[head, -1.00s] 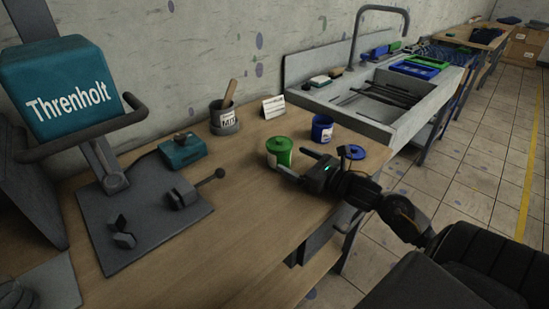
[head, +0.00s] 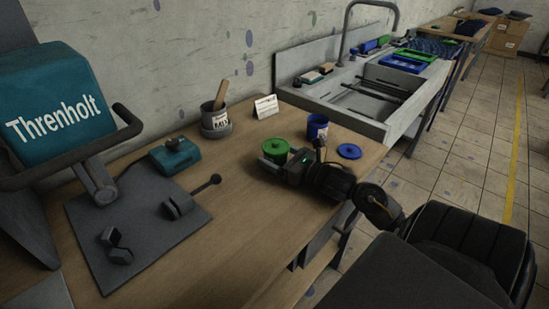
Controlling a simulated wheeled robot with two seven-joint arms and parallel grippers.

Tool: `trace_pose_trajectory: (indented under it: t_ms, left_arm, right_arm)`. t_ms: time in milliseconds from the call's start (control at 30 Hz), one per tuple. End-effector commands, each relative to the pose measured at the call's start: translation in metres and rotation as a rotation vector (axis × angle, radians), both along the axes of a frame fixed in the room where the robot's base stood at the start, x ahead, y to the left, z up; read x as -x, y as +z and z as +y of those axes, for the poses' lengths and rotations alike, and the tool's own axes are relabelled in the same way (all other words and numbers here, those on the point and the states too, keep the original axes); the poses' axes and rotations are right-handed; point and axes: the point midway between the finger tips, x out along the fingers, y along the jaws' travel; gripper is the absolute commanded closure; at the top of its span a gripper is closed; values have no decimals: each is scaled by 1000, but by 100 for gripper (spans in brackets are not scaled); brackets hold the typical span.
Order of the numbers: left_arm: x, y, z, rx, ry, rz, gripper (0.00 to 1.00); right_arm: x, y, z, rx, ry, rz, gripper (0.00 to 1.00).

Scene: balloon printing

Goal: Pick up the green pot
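The green pot (head: 274,149) stands on the wooden bench, its green top showing. My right gripper (head: 280,158) is low at the near side of the pot, its fingers pointing left, and covers the pot's lower front. One finger shows in front of the pot; the other is mostly lost against the gripper body and pot. I cannot tell whether the fingers touch the pot or are closed on it. My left gripper is not in view.
A blue pot (head: 318,126) stands just behind my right gripper, with a blue disc (head: 349,151) to its right. A grey mug (head: 216,121) and a white card (head: 266,107) stand at the back. A teal-topped press (head: 58,112) fills the left.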

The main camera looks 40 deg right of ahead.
Motion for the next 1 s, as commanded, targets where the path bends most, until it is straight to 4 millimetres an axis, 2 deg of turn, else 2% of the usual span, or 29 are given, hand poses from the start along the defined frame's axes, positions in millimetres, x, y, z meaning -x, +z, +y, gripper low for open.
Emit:
trace_pose_trajectory:
  t_ms: [33,300,667,867,1000]
  left_arm:
    - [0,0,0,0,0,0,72]
    - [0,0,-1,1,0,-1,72]
    - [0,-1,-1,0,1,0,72]
    - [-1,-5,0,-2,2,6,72]
    - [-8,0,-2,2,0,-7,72]
  right_arm:
    - [0,0,0,0,0,0,32]
    - [1,1,-1,1,-3,-1,64]
    - [1,7,-1,1,-2,-3,64]
    - [1,34,-1,8,0,-6,64]
    - [15,60,18,4,2,-6,64]
